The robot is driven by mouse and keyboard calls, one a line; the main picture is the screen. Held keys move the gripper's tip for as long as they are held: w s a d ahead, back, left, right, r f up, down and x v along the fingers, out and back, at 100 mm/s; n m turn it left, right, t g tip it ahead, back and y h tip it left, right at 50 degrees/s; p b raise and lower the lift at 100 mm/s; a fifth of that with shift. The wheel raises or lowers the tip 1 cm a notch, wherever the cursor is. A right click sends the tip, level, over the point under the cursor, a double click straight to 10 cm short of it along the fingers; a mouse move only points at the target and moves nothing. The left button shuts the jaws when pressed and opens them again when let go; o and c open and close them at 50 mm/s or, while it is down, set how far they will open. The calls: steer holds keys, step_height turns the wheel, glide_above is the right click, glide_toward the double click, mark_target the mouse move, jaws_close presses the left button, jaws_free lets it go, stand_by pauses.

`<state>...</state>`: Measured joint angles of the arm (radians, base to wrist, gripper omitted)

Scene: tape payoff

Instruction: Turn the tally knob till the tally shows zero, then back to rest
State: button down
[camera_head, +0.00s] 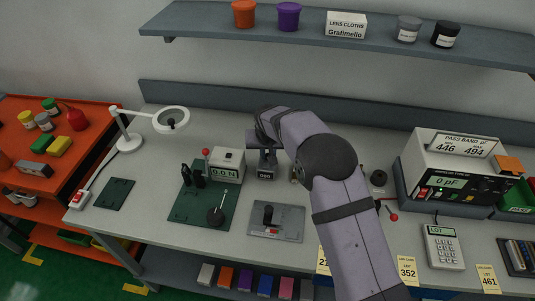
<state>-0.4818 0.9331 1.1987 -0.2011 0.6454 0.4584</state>
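The tally (265,175) is a small grey unit with a dark number window near the middle of the bench. Its digits look like 000 but are too small to read surely. My gripper (267,154) points down directly above and behind the tally, close to it. My arm comes in from the lower right and covers the area to the tally's right. The tally knob cannot be made out. The fingers are too small and partly hidden, so whether they are open or shut on something does not show.
A force gauge (227,165) reading 0.0 N stands left of the tally. A meter (451,176) stands at right, a ring lamp (171,120) at left. A shelf (220,28) runs above.

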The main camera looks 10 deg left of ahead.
steer(key=n, duration=0.2)
steer(key=n+y+b, duration=0.1)
steer(key=n, duration=0.1)
steer(key=shift+w+d+y, duration=0.2)
steer(key=shift+y, duration=0.1)
steer(key=shift+n+g+y+b, duration=0.5)
steer(key=shift+n+b, duration=0.3)
steer(key=shift+n, duration=0.6)
steer(key=c, duration=1.7)
jaws_free()
